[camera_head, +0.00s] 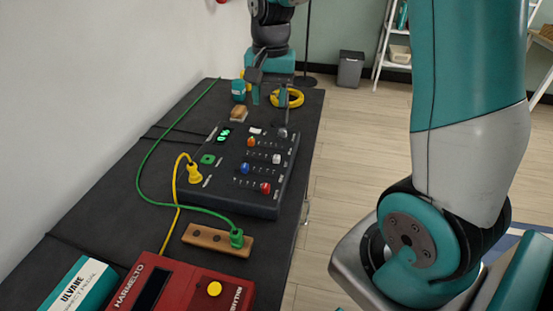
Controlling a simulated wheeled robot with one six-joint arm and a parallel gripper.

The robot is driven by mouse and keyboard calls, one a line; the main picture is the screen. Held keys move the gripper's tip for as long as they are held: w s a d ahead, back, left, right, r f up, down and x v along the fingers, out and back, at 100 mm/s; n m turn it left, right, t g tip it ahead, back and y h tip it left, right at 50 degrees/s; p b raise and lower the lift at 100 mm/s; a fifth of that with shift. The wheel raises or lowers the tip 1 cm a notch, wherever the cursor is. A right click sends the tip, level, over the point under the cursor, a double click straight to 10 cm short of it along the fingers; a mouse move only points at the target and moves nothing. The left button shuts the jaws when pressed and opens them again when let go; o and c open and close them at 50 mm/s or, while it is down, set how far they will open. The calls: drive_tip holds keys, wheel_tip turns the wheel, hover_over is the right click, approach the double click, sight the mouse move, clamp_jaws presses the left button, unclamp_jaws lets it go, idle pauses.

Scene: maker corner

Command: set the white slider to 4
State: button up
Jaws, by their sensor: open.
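The white slider (276,158) is a pale cap on the dark control panel (240,205), between the orange slider (251,142) and the blue slider (243,168). It stands toward the right part of its track; the scale marks are too small to read. A red slider (265,188) is nearest the panel's front. A green display (223,135) is lit at the panel's back left; its digits are unclear. My gripper (269,99) is open above the panel's far end, pointing down, beyond the white slider and apart from it.
A green cable (147,163) runs to a wooden block (217,240). A red box (182,290) is in front. A yellow ring (297,98) and teal container (238,90) lie behind.

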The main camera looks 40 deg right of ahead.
sight(276, 156)
drive_tip(key=shift+m, duration=0.9)
drive_tip(key=d+f, duration=0.1)
drive_tip(key=f, duration=0.5)
drive_tip(key=d+f, duration=0.1)
drive_tip(key=f, duration=0.5)
drive_tip(key=w+f+b, duration=0.1)
drive_tip(key=f, duration=0.5)
drive_tip(key=shift+d+f, duration=0.35)
drive_tip(key=shift+d, duration=0.05)
drive_tip(key=shift+w, duration=0.1)
clamp_jaws()
